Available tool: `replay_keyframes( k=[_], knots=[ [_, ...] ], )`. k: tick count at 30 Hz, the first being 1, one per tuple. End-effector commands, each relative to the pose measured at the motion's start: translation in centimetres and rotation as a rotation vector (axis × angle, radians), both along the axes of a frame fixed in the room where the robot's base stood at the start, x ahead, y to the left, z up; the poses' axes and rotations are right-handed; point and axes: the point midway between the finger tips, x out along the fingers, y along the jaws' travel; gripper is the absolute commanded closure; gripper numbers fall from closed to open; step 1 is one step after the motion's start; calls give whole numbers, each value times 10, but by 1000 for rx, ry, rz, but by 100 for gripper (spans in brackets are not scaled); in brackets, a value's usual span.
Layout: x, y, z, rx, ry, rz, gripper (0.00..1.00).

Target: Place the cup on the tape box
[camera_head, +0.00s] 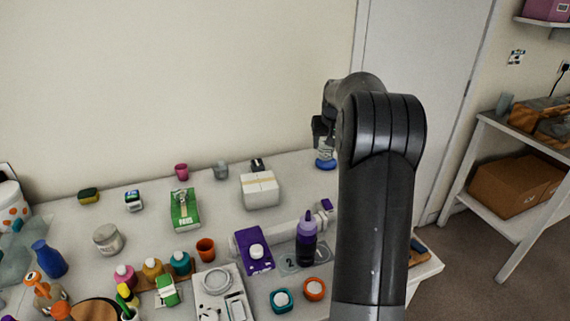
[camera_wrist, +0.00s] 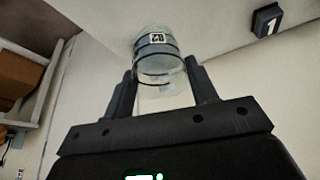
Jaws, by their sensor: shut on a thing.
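A clear cup (camera_wrist: 160,57) with dark bands and a small black-and-white label sits between the two fingers of my gripper (camera_wrist: 162,82) in the wrist view. The gripper is shut on it. In the head view my gripper (camera_head: 324,138) is at the back right of the table, partly hidden by my arm, with the clear cup (camera_head: 324,150) below it. Something blue shows at the cup's lower end. A white box with a tan strip across its top (camera_head: 260,190), which looks like the tape box, stands left of the gripper on the table.
A dark block (camera_head: 257,165) is behind the white box. A green box (camera_head: 185,210), a grey cup (camera_head: 221,170) and a pink cup (camera_head: 181,171) stand further left. A purple box (camera_head: 253,250) and purple bottle (camera_head: 306,245) are nearer. My arm hides the table's right part.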

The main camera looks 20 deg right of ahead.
Motion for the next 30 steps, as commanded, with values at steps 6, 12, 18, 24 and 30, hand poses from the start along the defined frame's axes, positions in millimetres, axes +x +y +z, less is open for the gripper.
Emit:
replay_keyframes(
  k=[6, 12, 18, 24, 30],
  knots=[
    [-16, 36, 21, 2, -4, 284, 72],
    [-33, 78, 43, 1, -3, 613, 72],
    [-49, 115, 63, 3, -3, 897, 72],
    [-57, 134, 72, 2, -2, 1046, 72],
    [-43, 161, 56, 5, -1, 1073, 72]
  ],
)
